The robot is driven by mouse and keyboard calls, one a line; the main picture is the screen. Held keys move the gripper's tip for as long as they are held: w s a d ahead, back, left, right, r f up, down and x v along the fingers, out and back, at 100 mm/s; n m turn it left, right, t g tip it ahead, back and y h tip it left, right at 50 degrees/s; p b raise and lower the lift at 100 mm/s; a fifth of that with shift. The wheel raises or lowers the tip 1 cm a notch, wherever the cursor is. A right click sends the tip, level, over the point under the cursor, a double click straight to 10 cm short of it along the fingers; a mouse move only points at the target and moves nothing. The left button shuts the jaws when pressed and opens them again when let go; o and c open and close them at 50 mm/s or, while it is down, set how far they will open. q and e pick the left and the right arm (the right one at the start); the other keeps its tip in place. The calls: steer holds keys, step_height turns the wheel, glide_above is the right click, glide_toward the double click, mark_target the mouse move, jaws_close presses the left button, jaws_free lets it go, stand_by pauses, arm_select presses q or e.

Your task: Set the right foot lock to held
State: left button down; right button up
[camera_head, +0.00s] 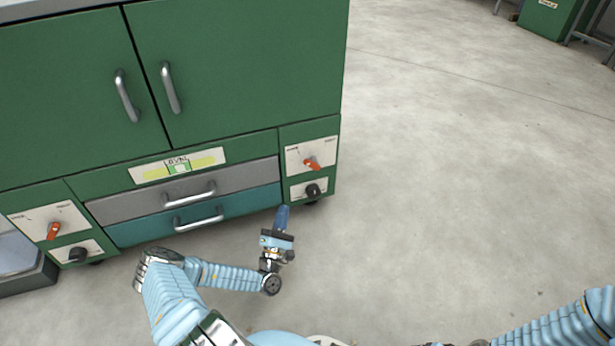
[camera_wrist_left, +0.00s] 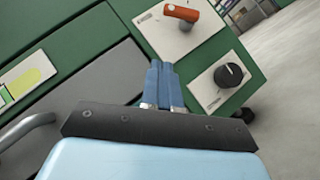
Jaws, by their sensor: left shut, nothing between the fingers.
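The cabinet's right front panel carries a white plate with an orange lever (camera_head: 312,164) and, below it, a black knob (camera_head: 313,190) on a smaller plate. Which of them is the right foot lock I cannot read from the labels. In the left wrist view the orange lever (camera_wrist_left: 181,13) lies nearly level across its plate, and the black knob (camera_wrist_left: 229,75) is at the right. My left gripper (camera_head: 283,210) is shut and empty, just below and left of the knob in the head view. Its blue fingers (camera_wrist_left: 163,72) touch neither control visibly. My right gripper is out of view.
A matching left panel has an orange lever (camera_head: 54,231) and a black knob (camera_head: 78,255). Between the panels are a grey drawer (camera_head: 130,207) and a teal drawer (camera_head: 140,232) with protruding handles, under a level gauge (camera_head: 178,167). The floor (camera_head: 450,180) at right is clear.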

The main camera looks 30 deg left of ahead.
arm_select(q)
steer(key=b, duration=0.3)
glide_toward(312, 165)
steer(key=shift+w+a+r, duration=1.85)
steer(key=shift+w+a, duration=0.1)
steer(key=shift+a, duration=0.2)
steer(key=shift+p, duration=0.35)
